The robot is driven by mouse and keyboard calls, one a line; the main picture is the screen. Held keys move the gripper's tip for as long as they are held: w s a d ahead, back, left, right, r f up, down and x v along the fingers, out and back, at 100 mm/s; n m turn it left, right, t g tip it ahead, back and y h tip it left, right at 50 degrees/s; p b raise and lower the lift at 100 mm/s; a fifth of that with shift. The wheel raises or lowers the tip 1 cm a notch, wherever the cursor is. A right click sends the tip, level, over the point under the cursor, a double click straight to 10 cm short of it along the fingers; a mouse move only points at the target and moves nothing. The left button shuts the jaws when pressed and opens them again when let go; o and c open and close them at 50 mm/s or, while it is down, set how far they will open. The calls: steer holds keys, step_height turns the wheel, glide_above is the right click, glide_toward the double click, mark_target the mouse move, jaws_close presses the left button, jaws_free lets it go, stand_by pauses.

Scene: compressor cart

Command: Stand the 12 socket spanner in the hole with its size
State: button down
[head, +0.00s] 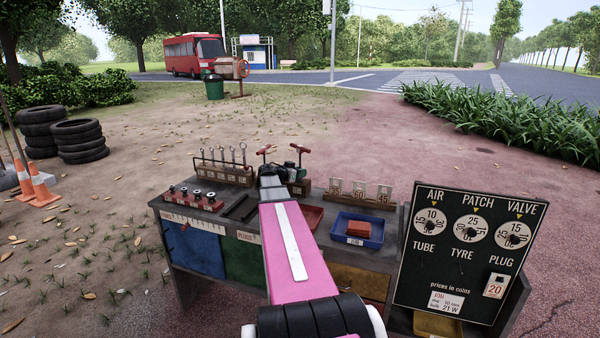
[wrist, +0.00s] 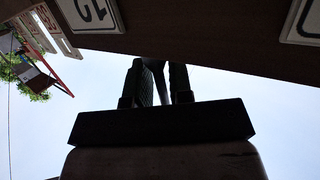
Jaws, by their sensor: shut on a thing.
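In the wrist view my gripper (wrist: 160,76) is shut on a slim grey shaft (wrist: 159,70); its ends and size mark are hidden. In the head view two red T-handled spanners (head: 300,149) show at the cart's back, by a wooden block (head: 300,188), beside the end of my arm. My arm hides much of the block and its holes. In the wrist view a dark wooden edge with a white number label (wrist: 92,12) lies just above my fingers. A second label (wrist: 303,22) is cut off at the right. I cannot tell which size the held shaft is.
A blue bin (head: 358,231), a rack of number tags (head: 360,199) and a price board (head: 465,255) are at the right.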

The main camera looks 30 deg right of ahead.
steer(key=shift+f, duration=0.3)
steer(key=c, duration=0.9)
jaws_free()
steer(key=shift+c, duration=0.2)
steer(key=v, duration=1)
steer(key=shift+a, duration=0.4)
steer(key=shift+a+r, duration=0.1)
steer(key=shift+r, duration=0.05)
